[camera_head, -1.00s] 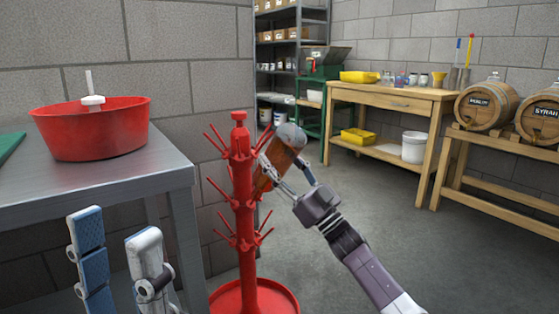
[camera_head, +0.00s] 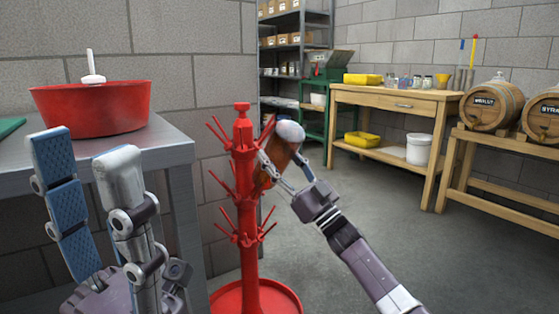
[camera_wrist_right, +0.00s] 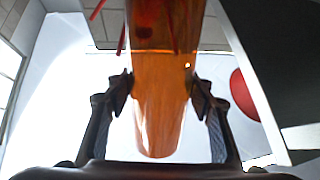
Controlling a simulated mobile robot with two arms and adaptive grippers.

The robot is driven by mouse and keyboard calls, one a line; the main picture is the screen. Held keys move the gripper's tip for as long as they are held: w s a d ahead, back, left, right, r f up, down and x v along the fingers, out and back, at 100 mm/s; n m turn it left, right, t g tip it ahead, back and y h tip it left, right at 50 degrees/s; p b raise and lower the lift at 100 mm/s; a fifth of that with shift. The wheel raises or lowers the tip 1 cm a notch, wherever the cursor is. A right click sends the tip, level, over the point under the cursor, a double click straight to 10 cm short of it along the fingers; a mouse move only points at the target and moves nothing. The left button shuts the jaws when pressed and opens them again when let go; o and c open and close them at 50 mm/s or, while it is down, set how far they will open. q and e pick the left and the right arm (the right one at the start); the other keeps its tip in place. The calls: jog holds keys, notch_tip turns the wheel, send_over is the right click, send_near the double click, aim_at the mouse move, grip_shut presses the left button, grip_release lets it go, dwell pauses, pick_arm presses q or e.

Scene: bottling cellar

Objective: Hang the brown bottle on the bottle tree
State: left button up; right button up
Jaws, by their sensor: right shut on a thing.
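The red bottle tree (camera_head: 243,190) stands upright left of centre in the head view, with several upward-slanting prongs. My right gripper (camera_head: 283,160) is shut on the brown bottle (camera_head: 272,158), just right of the tree's upper part. The bottle is tilted and partly hidden by the fingers and prongs. In the right wrist view the amber bottle (camera_wrist_right: 158,105) lies between both fingers, and thin red prongs show at its upper end. I cannot tell whether a prong is inside its neck. My left gripper (camera_head: 85,170) is open and empty at lower left, in front of the metal table.
A red tub (camera_head: 92,112) stands on the metal table (camera_head: 165,150) at left. The tree's round red base (camera_head: 285,300) is on the floor. A wooden bench (camera_head: 400,97) and a barrel rack (camera_head: 490,195) stand at the back right. Floor right of my right arm is clear.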

dwell(0.3)
jog(key=o, duration=1.6)
jog(key=shift+o, duration=0.2)
jog(key=shift+f, duration=0.15)
jog(key=shift+s+d+f, duration=0.15)
jog(key=shift+d+f, duration=0.2)
jog(key=v, duration=1)
jog(key=shift+s+d+f, duration=0.2)
jog(key=shift+s, duration=0.1)
